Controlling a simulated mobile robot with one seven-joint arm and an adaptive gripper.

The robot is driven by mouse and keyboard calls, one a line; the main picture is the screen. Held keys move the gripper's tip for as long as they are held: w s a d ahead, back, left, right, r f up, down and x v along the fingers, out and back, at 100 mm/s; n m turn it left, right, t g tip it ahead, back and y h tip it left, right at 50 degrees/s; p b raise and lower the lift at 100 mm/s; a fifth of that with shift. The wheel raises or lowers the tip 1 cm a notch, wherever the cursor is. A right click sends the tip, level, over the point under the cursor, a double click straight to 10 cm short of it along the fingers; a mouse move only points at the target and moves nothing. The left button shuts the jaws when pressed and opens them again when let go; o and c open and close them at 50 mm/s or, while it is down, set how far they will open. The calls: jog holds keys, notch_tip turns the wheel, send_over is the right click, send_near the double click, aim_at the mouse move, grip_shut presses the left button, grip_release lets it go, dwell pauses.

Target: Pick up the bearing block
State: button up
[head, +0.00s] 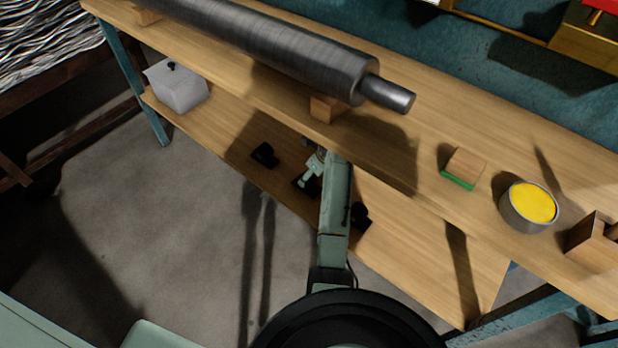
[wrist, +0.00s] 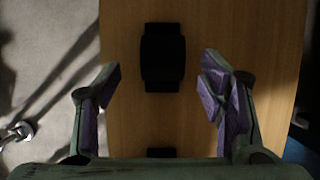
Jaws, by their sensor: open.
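A black bearing block (wrist: 163,57) lies on the wooden board in the wrist view, a wide body with narrower ends. A second black piece (wrist: 161,152) shows partly at the bottom edge. In the head view my gripper (head: 310,174) is low over the lower shelf, partly hidden by my arm. Black blocks lie there, one to its left (head: 264,155) and one to its right (head: 359,216).
The lower shelf (head: 400,225) sits under a bench top carrying a large grey roll (head: 270,40). A wooden block with a green base (head: 464,168) and a tin with yellow contents (head: 530,204) stand on the top. A whitish container (head: 177,87) is at the shelf's far left.

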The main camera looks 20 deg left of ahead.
jog(key=x, duration=0.6)
jog(key=shift+w+d, duration=0.1)
jog(key=shift+c, duration=0.4)
grip_shut()
jog(key=shift+r, duration=0.1)
